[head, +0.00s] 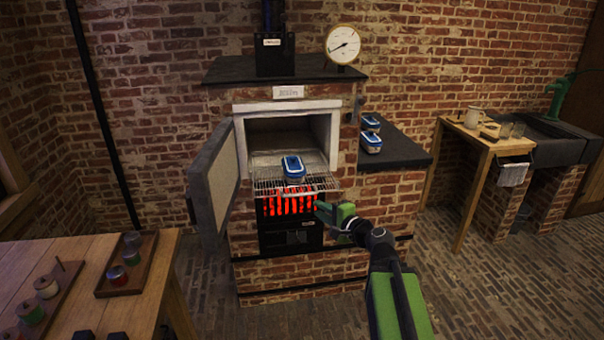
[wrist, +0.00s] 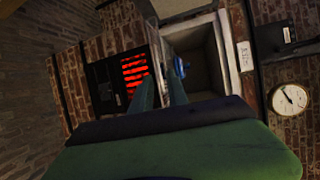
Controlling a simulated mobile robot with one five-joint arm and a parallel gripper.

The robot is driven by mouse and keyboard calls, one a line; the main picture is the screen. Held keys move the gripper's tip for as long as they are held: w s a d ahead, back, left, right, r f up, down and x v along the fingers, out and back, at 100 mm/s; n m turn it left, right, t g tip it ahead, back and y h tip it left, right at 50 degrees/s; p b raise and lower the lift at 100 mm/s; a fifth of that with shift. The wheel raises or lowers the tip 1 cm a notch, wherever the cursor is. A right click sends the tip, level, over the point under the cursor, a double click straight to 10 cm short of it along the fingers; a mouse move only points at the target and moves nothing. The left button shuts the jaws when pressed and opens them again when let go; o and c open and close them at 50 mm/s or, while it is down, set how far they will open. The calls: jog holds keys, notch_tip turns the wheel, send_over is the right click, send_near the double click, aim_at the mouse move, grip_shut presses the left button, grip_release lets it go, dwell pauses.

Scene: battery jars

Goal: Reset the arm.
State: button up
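My arm reaches in from the lower right in the head view. My gripper (head: 322,210) is in front of the brick oven, just right of the red glowing grate and below the wire rack's right end. In the wrist view its two fingers (wrist: 161,82) stand apart with nothing seen between them, so it is open and empty. A blue and white container (head: 293,168) sits on the pulled-out wire rack (head: 265,187) at the oven mouth, apart from my gripper. A blue part of it shows beyond the fingers in the wrist view (wrist: 180,67).
The oven door (head: 212,185) hangs open on the left. Two more blue and white containers (head: 371,133) stand on the dark side shelf (head: 410,158). A wooden table (head: 150,290) with trays is at lower left. A side table (head: 485,140) and sink are at right. Floor is clear at right.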

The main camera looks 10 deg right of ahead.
jog(key=s+a+r+n+g+y+p, duration=0.1)
jog(key=a+n+p, duration=0.1)
jog(key=a, duration=0.2)
jog(key=s+a+r+n+g+p, duration=0.1)
jog(key=a+g+p, duration=0.1)
jog(key=a, duration=0.2)
jog(key=s+a+f+n+g+h+p, duration=0.1)
jog(key=s+a+f+n+g+p, duration=0.1)
jog(key=s+a+f+n+g, duration=0.25)
jog(key=s+d+f+n+g+h, duration=0.6)
jog(key=s+d+f, duration=0.3)
jog(key=s+d, duration=0.2)
jog(key=shift+s+d+g+h+p, duration=0.4)
jog(key=shift+s+h, duration=0.2)
jog(key=shift+s, duration=0.5)
